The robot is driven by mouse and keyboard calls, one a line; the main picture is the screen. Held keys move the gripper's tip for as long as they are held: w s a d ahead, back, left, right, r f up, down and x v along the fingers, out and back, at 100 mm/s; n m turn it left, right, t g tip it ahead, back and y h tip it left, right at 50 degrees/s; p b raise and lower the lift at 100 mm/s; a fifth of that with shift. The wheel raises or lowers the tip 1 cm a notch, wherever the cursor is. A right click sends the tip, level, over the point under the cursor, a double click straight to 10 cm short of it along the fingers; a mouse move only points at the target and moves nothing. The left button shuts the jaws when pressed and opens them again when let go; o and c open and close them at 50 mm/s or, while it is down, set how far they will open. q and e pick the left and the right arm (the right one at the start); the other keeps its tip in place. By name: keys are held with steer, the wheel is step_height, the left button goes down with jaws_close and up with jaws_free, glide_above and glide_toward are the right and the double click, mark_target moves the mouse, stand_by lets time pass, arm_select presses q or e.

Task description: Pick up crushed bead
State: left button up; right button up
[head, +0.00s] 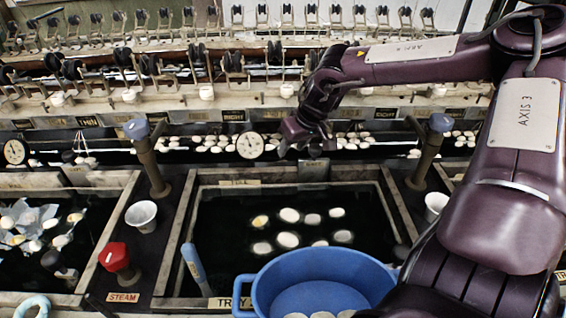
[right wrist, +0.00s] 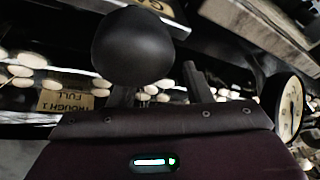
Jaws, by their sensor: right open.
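My right gripper (head: 308,148) hangs over the dark trough behind the middle basin, right of a round dial. In the right wrist view my right gripper (right wrist: 160,88) has its two fingers apart. A smooth dark ball (right wrist: 133,45) looms large in front of the left finger; I cannot tell whether it touches. Several pale oval pieces (right wrist: 35,62) lie beyond the fingers. I cannot make out which thing, if any, is the crushed bead. My left gripper is not in view.
The dial (head: 250,145) stands close left of the gripper. A blue tub (head: 262,290) sits at the front of the middle basin (head: 189,215), where pale ovals float. Upright posts with blue tops (head: 137,128) flank the basin. Rows of reels (head: 235,62) fill the back.

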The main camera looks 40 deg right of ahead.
steer(key=x, duration=0.5)
steer(key=shift+a, duration=0.2)
steer(key=shift+s, duration=0.1)
steer(key=c, duration=0.8)
